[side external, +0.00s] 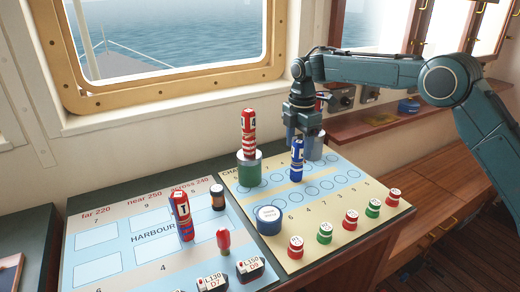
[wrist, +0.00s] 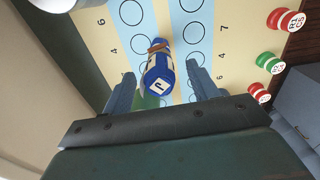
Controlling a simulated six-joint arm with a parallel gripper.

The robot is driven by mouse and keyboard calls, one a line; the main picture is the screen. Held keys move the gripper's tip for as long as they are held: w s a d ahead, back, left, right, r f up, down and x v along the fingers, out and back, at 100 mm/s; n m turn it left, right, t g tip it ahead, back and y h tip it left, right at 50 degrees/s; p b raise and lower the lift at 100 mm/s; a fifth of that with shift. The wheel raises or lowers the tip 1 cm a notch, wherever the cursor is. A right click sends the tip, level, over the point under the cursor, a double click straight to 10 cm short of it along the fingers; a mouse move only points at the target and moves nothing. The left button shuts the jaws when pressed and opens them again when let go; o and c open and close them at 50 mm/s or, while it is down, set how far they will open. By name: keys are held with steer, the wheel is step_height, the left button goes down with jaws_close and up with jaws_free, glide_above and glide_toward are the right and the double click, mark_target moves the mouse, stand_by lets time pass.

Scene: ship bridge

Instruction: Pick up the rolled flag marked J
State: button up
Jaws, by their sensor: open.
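The rolled flag marked J is a blue upright roll with a white band (side external: 297,162), standing on the chart board at the right. In the wrist view its lettered end (wrist: 160,84) faces the camera, with a brown tie around the roll. My gripper (side external: 303,132) is above the flag, pointing down. In the wrist view my gripper (wrist: 163,82) is open, with one finger on each side of the flag and a gap visible on both sides. Nothing is held.
A red roll (side external: 248,134) stands on a green cylinder (side external: 249,171) to the left. Another red roll marked T (side external: 181,216) stands on the harbour board. A round blue-and-white tin (side external: 269,220) and several red and green pieces (side external: 350,220) stand in front. A grey cylinder (side external: 315,148) is close behind the flag.

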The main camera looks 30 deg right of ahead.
mark_target(298, 155)
steer(key=shift+f, duration=2.15)
steer(key=c, duration=1.1)
steer(key=shift+r, duration=0.2)
steer(key=shift+r, duration=9.7)
